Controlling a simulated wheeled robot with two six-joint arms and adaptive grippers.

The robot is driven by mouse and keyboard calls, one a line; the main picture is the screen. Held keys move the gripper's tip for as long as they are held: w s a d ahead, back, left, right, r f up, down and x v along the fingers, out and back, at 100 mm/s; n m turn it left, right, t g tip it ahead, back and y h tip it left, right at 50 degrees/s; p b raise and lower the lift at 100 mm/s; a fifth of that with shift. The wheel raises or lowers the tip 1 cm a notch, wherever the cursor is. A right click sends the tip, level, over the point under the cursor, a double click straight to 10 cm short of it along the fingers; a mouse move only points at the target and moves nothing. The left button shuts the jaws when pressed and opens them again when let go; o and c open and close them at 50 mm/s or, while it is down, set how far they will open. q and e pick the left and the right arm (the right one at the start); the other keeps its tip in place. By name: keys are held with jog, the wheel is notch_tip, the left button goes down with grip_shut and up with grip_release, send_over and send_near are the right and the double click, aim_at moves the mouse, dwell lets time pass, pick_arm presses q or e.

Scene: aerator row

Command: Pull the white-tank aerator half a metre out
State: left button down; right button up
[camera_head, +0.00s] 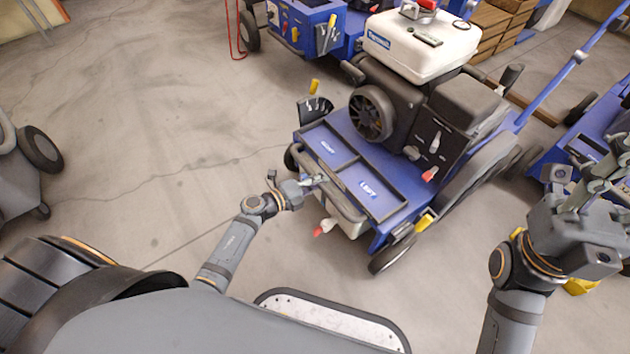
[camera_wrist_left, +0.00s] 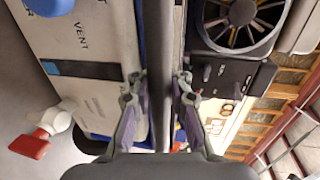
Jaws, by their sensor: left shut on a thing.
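The white-tank aerator (camera_head: 370,145) stands at the centre of the head view, with a blue deck, a black engine and a white tank (camera_head: 425,45) on top. A bar runs along its near front edge. My left gripper (camera_head: 316,181) is at that edge, shut on the bar. In the left wrist view the dark front bar (camera_wrist_left: 167,50) passes between my left fingers (camera_wrist_left: 160,82). My right gripper (camera_head: 602,165) is at the right side, apart from this aerator; its finger opening is unclear.
Another blue machine (camera_head: 310,25) stands behind to the left, and one (camera_head: 590,130) to the right. A grey wheeled thing (camera_head: 25,160) is at the left edge. Wooden crates (camera_head: 495,30) are at the back. The floor (camera_head: 150,130) left of the aerator is clear.

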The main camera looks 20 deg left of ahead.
pick_arm(q)
jog(key=shift+w+d+r, duration=0.1)
jog(key=shift+w+d, duration=0.1)
jog(key=c, duration=1.5)
grip_release()
jog(key=shift+s, duration=0.1)
jog(key=shift+a, duration=0.1)
jog(key=v, duration=1.2)
